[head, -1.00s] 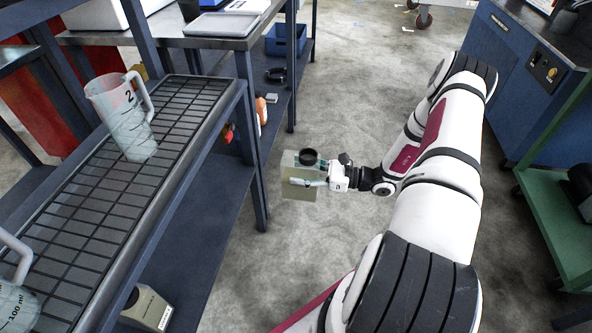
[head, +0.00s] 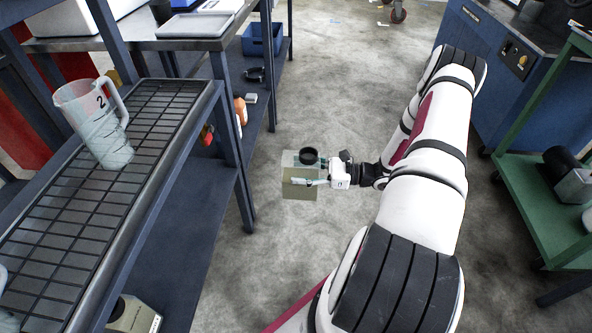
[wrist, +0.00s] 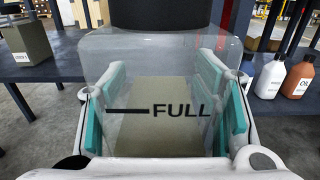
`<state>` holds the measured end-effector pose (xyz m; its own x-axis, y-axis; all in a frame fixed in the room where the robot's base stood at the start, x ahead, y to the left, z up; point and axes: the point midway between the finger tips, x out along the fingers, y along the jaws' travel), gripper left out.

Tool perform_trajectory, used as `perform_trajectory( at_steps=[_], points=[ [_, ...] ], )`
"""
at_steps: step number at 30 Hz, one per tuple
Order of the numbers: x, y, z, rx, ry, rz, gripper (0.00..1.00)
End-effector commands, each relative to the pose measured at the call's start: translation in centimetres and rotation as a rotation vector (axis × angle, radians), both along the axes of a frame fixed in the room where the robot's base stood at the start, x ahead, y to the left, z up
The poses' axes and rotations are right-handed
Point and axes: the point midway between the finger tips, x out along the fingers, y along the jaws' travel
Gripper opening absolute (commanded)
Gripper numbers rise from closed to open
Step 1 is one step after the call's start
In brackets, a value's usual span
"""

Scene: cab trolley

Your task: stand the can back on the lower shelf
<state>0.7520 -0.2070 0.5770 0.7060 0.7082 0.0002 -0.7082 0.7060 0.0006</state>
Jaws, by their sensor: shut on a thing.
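My gripper (head: 318,182) is shut on the can (head: 300,188), a boxy beige-green container with a clear upper part and a black round cap. I hold it upright, clear of the shelves, over open floor to the right of the dark rack. In the wrist view the can (wrist: 160,95) stands between the teal finger pads, with a "FULL" mark facing me. The lower shelf (head: 190,225) is the dark blue board under the rack's grated top, left of my gripper. The can's underside is hidden.
A clear measuring jug (head: 98,130) stands on the grated top (head: 165,100). A beige box (head: 135,316) sits on the lower shelf near the bottom edge. Rack posts (head: 232,150) stand between shelf and can. Bottles (wrist: 270,75) show in the wrist view. A green cart (head: 540,210) is right.

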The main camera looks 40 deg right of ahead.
Motion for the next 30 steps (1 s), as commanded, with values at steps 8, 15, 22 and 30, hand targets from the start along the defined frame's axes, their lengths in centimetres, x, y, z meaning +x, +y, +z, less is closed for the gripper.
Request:
perform_trajectory(
  at_steps=[8,15,22,30],
  points=[
    [-1.0,-1.1,0.1,0.0,-0.003,-0.001,0.0],
    [-1.8,-1.9,0.1,0.0,-0.003,0.0,0.0],
    [-2.6,-2.7,0.1,0.0,-0.001,-0.001,0.0],
    [-2.9,-2.9,0.1,0.001,-0.002,0.001,0.0]
  ],
)
